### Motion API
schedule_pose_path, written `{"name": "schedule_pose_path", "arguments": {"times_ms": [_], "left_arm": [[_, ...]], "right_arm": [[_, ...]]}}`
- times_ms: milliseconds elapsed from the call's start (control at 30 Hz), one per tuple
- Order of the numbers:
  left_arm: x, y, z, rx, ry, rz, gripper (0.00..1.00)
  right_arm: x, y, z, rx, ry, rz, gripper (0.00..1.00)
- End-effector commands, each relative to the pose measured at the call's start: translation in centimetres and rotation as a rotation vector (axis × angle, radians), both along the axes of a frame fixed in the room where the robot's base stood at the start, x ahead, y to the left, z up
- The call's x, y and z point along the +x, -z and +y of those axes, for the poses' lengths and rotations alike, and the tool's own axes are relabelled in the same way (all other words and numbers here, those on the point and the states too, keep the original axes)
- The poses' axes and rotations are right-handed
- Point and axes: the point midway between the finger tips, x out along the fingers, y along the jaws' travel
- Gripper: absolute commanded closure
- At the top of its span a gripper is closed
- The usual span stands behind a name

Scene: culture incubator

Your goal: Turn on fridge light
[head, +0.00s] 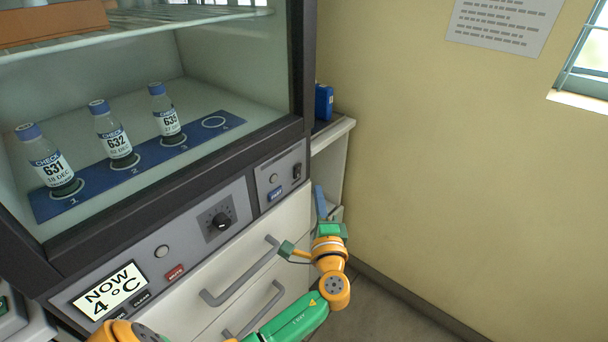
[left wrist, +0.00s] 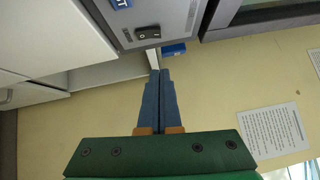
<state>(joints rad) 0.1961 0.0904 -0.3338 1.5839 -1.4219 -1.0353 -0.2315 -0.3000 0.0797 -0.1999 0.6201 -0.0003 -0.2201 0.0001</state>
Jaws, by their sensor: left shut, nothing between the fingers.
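The fridge (head: 190,185) stands at the left with a glass front. At the right end of its control panel is a small grey plate with a black rocker switch (head: 297,171), a round lamp and a blue label. The switch also shows in the left wrist view (left wrist: 147,33). My left gripper (head: 319,190) is just below and right of the switch, apart from it, fingers pointing up. In the left wrist view its blue fingers (left wrist: 159,72) are together and empty, with the switch beyond the tips. I cannot tell whether the fridge light is on. My right gripper is not in view.
Several labelled bottles stand inside on a blue numbered mat (head: 95,188). Drawer handles (head: 240,272) stick out below. A blue box (head: 324,102) sits on the side counter (head: 335,130).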

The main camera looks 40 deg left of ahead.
Motion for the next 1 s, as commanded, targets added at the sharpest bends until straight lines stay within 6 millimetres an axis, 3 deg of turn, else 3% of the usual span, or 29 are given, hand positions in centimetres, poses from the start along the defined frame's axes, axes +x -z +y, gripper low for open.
{"name": "schedule_pose_path", "arguments": {"times_ms": [167,400,1000], "left_arm": [[2.9,-0.5,2.6,0.003,-0.003,-0.001,1.00],[3.2,-0.9,5.9,0.001,-0.002,0.000,1.00],[3.3,-1.0,7.1,-0.002,-0.001,0.001,1.00]], "right_arm": [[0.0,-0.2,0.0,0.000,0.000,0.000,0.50],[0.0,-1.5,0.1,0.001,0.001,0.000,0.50],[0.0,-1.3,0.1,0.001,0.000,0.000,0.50]]}}
